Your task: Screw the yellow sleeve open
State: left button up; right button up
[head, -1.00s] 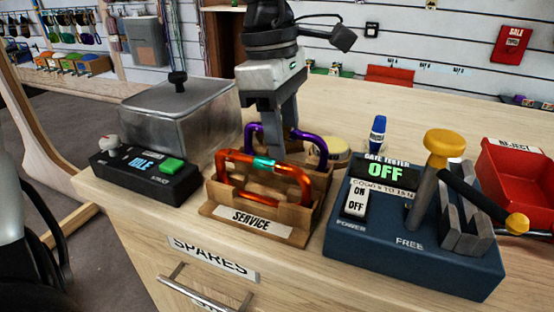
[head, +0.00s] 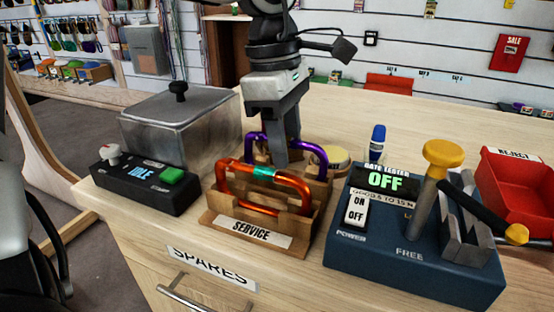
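A wooden rack labelled SERVICE (head: 213,225) stands at the bench's front edge. An orange carabiner (head: 293,190) with a teal sleeve (head: 265,172) sits in its front. A purple carabiner (head: 314,152) sits behind it. My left gripper (head: 282,160) points down from above at the purple carabiner, and its fingers cover the middle of the carabiner's top bar. I see the fingers nearly edge-on, so their gap and any grip are unclear. No yellow sleeve shows; the part behind the fingers is hidden. My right gripper is not in view.
A black box reading IDLE (head: 128,188) and a lidded grey bin (head: 165,130) stand left. The blue gate tester (head: 390,258), reading OFF, with a yellow-knobbed lever (head: 443,153), stands right. A red reject bin (head: 515,190) is beyond it. Free bench lies behind.

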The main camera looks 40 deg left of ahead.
pick_arm(q)
jog(key=shift+w, duration=0.15)
jog(key=shift+r, duration=0.15)
jog(key=shift+r+p, duration=0.85)
jog(key=shift+r, duration=0.05)
jog(key=shift+s+d+f+b, duration=0.15)
jog(key=shift+s+b, duration=0.25)
jog(key=shift+s, duration=0.3)
